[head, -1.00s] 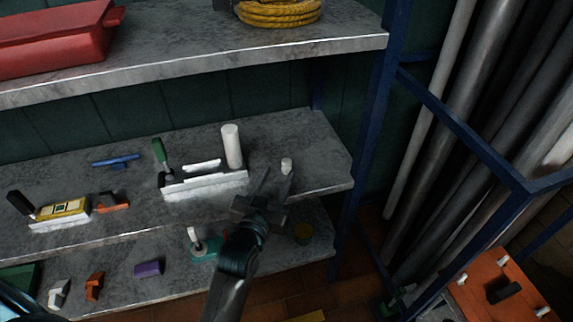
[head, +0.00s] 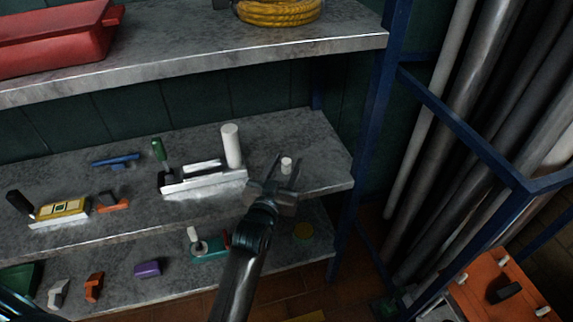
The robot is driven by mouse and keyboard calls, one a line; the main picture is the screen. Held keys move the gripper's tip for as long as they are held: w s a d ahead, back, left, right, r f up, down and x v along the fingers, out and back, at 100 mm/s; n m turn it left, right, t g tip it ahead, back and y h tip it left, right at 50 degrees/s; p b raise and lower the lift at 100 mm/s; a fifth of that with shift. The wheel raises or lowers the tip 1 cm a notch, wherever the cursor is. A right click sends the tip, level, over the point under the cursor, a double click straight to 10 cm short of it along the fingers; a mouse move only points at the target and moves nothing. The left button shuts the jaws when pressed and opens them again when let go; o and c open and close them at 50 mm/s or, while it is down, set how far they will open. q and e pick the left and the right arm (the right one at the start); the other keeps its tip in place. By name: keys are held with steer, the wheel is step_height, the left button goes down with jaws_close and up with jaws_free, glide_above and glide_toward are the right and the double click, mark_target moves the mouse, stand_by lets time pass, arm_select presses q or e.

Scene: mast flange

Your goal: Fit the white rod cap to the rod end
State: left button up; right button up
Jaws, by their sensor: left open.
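A small white cap (head: 286,162) stands upright on the middle shelf, near its right end. My left gripper (head: 286,165) is open, and its two fingers point away from me on either side of the cap in the head view. I cannot tell whether they touch it. A tall white cylinder (head: 232,146) stands upright to the left, at the right end of a pale metal fixture (head: 212,181). A short white bar (head: 203,165) lies along this fixture. I cannot tell which of these is the rod end. My right gripper is not in view.
A green-handled tool (head: 159,150), a blue tool (head: 115,160), an orange block (head: 113,202) and a yellow-topped tool (head: 62,209) are further left on the shelf. An upper shelf (head: 200,58) overhangs. A blue post (head: 372,120) stands right.

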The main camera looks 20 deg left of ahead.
arm_select(q)
steer(key=shift+w, duration=0.45)
jaws_close()
steer(key=shift+r, duration=0.2)
